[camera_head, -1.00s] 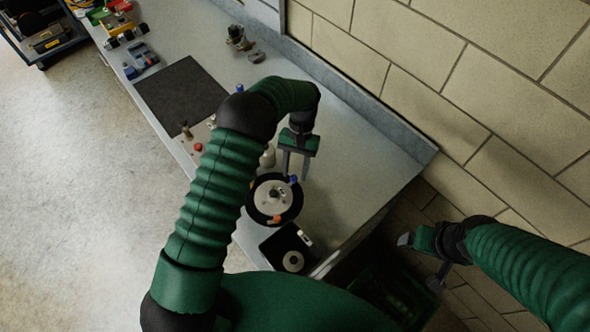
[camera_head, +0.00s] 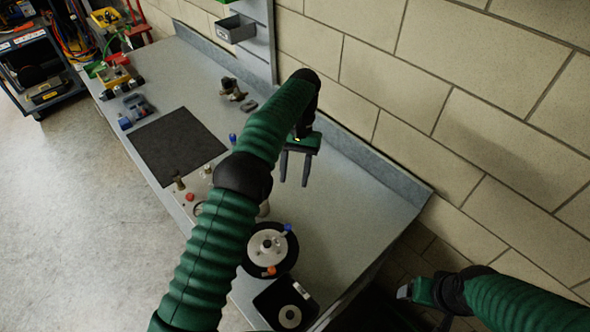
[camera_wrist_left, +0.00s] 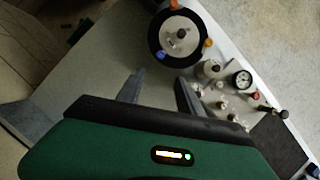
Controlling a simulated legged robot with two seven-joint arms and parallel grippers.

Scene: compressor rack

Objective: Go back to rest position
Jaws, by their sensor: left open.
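My left gripper (camera_head: 295,168) is open and empty above the grey bench in the head view, its two fingers pointing down and apart. In the left wrist view its fingers (camera_wrist_left: 158,92) show above the bench, with nothing between them. My right gripper (camera_head: 425,305) is at the lower right of the head view, off the bench's right end near the wall. Its fingers are partly cut off by the frame edge, so its opening is unclear.
A gauge manifold (camera_wrist_left: 243,80) lies close to the disc. A block wall (camera_head: 390,90) runs along the back.

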